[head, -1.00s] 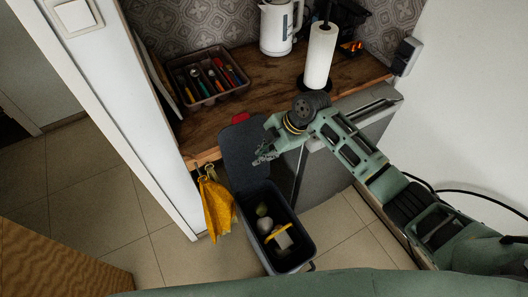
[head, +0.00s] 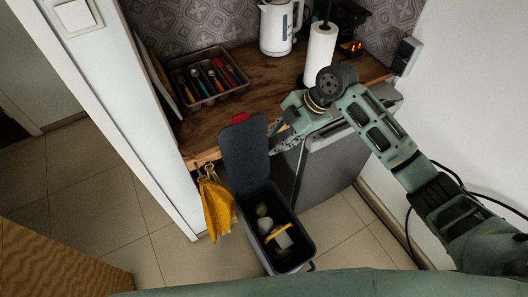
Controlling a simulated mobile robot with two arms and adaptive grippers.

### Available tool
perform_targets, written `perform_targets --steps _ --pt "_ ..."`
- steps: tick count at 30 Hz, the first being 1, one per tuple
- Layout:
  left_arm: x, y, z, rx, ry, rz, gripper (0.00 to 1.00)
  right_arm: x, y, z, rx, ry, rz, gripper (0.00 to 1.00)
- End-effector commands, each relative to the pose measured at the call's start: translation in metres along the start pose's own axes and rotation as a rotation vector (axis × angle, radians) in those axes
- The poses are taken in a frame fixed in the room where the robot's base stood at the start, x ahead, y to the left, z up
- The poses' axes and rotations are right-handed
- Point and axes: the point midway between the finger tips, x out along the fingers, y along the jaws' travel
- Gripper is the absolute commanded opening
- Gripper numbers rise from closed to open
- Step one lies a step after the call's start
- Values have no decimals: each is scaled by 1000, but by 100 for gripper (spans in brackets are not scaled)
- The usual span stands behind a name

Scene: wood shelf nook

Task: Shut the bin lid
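The dark grey bin (head: 301,257) stands on the tiled floor in front of the counter. Its lid (head: 243,158) is open and stands upright at the bin's back, with a red piece at its top edge. Inside the bin lie a greenish round item, a pale round item and a yellow and white item. My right gripper (head: 279,138) is at the lid's right edge, close to the counter front. Its fingertips are partly hidden at the lid edge, so contact and finger opening are unclear. My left gripper is out of view.
A wooden counter (head: 205,128) holds a cutlery tray (head: 222,94), a white kettle (head: 275,27) and a paper towel roll (head: 320,54). A yellow cloth (head: 216,207) hangs left of the bin. A grey appliance front (head: 324,174) is to the right.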

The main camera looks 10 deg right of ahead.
Motion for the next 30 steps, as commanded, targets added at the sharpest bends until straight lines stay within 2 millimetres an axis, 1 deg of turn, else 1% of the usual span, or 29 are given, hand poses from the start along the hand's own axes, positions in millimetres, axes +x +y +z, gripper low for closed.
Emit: perform_targets --steps 1,3,6,10,16,18,20,23,26,27,30 --pt "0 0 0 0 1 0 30 -9 0 1 -2 -2 1 30" --pt "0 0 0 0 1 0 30 -18 0 0 -1 -1 2 30" --pt "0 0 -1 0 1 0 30 -26 0 0 1 0 0 30" --pt "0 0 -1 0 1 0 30 -31 0 0 0 1 0 30" --pt "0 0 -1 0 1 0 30 -31 0 0 0 1 0 30" --pt "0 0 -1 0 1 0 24 -30 -1 0 3 1 -1 30" --pt "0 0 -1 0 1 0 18 -26 -4 -2 15 0 -2 30" --pt "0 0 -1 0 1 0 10 -12 -18 -8 74 -5 0 30" --pt "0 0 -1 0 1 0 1 8 -41 -16 189 -16 10 30" --pt "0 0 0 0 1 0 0 16 -52 -20 249 -23 18 30" --pt "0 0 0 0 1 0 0 32 -79 -27 416 -44 48 30"
